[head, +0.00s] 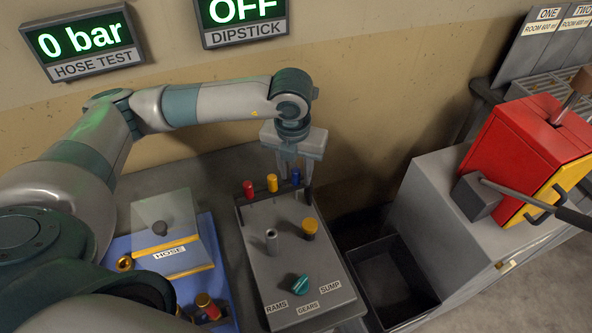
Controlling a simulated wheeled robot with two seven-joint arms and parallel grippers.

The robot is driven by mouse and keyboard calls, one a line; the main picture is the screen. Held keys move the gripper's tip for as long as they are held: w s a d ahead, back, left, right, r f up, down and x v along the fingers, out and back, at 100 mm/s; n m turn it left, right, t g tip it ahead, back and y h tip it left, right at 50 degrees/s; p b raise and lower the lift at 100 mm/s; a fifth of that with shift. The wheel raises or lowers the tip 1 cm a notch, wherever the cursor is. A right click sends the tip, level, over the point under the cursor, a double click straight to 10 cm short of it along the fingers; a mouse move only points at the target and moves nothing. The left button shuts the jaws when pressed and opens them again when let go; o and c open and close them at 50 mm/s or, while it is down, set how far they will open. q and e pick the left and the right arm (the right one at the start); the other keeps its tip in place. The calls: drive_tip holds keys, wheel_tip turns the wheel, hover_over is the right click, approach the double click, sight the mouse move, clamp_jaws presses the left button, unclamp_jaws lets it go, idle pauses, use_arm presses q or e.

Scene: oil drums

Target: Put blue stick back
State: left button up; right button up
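The blue stick (296,177) stands upright at the right end of a dark rack at the back of a grey box (279,225). Beside it in the same rack are a red stick (248,188) and a yellow stick (272,182). Only the blue top shows clearly. My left gripper (296,178) points down at the rack, its fingers apart on either side of the blue top, with what looks like a gap at each side. My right gripper is not in view.
The box top has a grey tube (271,238), a yellow cap (309,227) and a teal knob (300,284). A dark open bin (392,290) is right of it. A red container (520,150) stands farther right. The DIPSTICK display (243,20) reads OFF.

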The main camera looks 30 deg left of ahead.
use_arm(q)
drive_tip(key=shift+r, duration=0.1)
drive_tip(key=shift+r+p, duration=0.15)
drive_tip(key=shift+p, duration=0.2)
drive_tip(key=shift+r+b, duration=0.25)
drive_tip(key=shift+b, duration=0.15)
wheel_tip(320, 180, up, 11)
drive_tip(key=s+b, duration=0.1)
drive_tip(key=b, duration=0.2)
drive_tip(key=shift+s+d+r+b, duration=0.15)
drive_tip(key=shift+s+b, duration=0.05)
drive_tip(key=shift+b, duration=0.2)
